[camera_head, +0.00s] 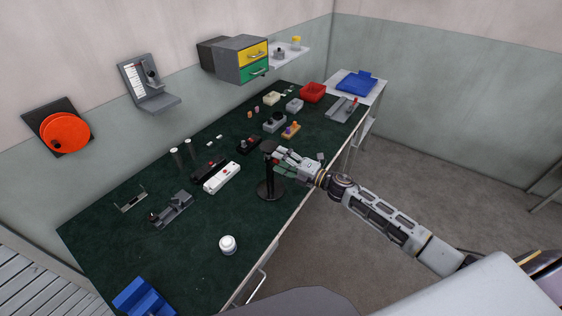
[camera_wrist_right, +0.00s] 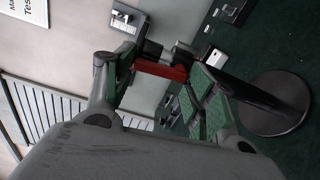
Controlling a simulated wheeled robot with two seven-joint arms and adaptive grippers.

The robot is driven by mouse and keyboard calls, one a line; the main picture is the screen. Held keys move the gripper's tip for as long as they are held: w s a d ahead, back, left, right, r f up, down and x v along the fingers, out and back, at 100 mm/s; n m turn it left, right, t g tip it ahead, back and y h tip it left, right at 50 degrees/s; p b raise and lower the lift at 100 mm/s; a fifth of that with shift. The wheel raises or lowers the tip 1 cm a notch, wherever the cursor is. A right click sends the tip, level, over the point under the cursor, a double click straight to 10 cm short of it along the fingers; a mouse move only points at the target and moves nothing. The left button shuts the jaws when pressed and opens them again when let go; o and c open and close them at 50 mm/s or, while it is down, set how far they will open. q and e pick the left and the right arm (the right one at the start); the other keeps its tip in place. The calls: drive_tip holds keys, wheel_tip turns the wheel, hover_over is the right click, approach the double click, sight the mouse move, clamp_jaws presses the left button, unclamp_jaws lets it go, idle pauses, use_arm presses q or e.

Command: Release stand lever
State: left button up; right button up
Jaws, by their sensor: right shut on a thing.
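The black stand (camera_head: 270,190) rises from a round base near the front edge of the green-topped bench. In the right wrist view its dark post and round base (camera_wrist_right: 275,103) show at the right. The red stand lever (camera_wrist_right: 160,70) sits near the top of the post, between green-padded fingers. My right gripper (camera_head: 281,161) is at the top of the stand and is shut on this lever; it also shows in the right wrist view (camera_wrist_right: 163,76). The fingers partly hide the lever's ends. My left gripper is not in view.
A white block with red part (camera_head: 222,177) lies left of the stand, and a round white item (camera_head: 228,245) lies nearer. A grey fixture (camera_head: 172,209) is at the left. A red bin (camera_head: 312,92) and blue tray (camera_head: 356,82) are at the back. Bench around the base is clear.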

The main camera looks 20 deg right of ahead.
drive_tip(key=shift+w+d+m, duration=0.1)
drive_tip(key=shift+m, duration=0.4)
drive_tip(key=o, duration=1)
drive_tip(key=shift+d, duration=0.1)
drive_tip(key=shift+v, duration=5.9)
